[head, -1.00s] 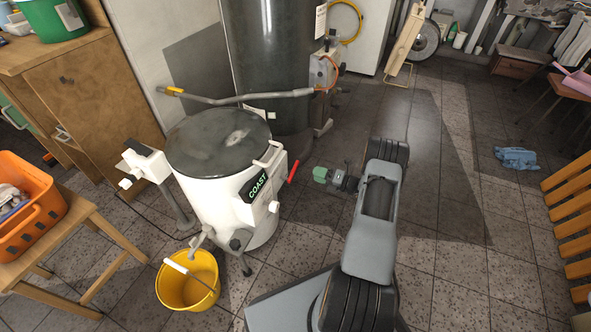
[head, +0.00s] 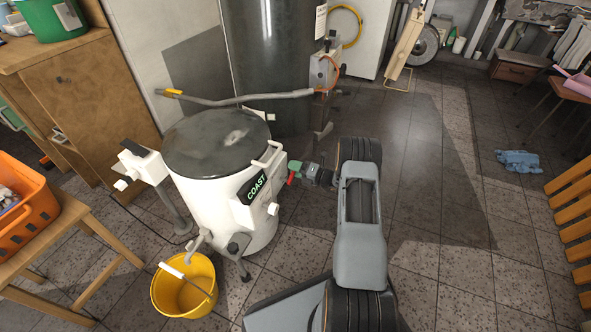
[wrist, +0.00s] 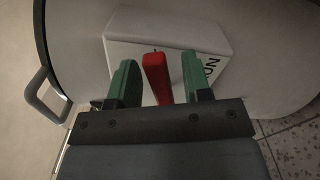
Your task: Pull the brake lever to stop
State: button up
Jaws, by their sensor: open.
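The red brake lever (wrist: 156,76) sticks out from a white box (wrist: 172,38) on the side of the white washtub (head: 220,193). In the wrist view it stands between the two green fingers of my gripper (wrist: 157,88), with a visible gap on each side. My gripper is open around the lever. In the head view the lever (head: 291,178) is partly covered by my gripper (head: 298,168), which is at the tub's right side. A dark display on the tub reads "COAST" (head: 257,188).
A yellow bucket (head: 172,299) stands on the floor before the tub. A wooden stool (head: 92,238) with an orange basket (head: 30,212) is at left.

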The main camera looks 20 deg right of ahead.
jog(key=shift+c, duration=0.3)
grip_shut()
jog(key=shift+s, duration=0.1)
